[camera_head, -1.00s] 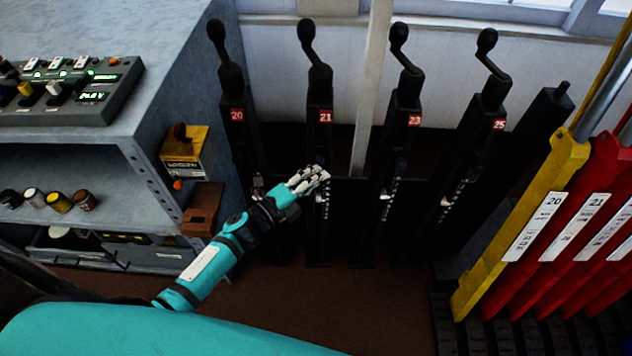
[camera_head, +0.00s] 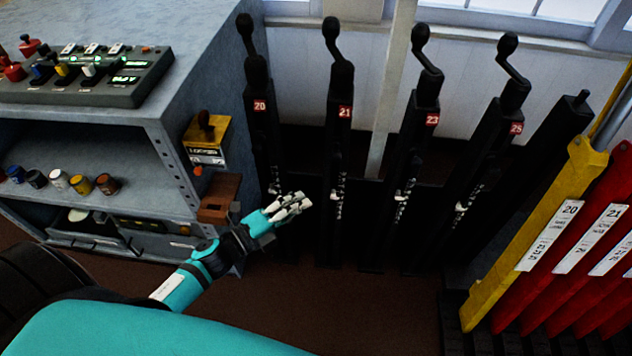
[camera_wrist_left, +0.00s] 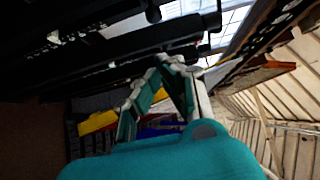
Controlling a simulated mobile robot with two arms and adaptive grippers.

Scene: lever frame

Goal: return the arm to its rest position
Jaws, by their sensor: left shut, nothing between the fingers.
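My left arm, teal with dark joints, comes in from the lower left of the head view. Its left gripper (camera_head: 290,207) has pale fingers and is shut and empty. It is in front of the lower part of the black lever frame, left of lever 21 (camera_head: 340,105), and overlaps the lower end of lever 20 (camera_head: 259,95) in the picture. Whether it touches anything cannot be told. The wrist view shows the same left gripper (camera_wrist_left: 160,75) with the dark levers beyond it. My right gripper is not in view.
Lever 23 (camera_head: 426,100) and lever 25 (camera_head: 510,95) stand to the right. A yellow lever (camera_head: 520,250) and several red ones are at the far right. A grey cabinet (camera_head: 140,105) with a control box (camera_head: 90,80) stands left. Brown floor (camera_head: 340,310) is open in front.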

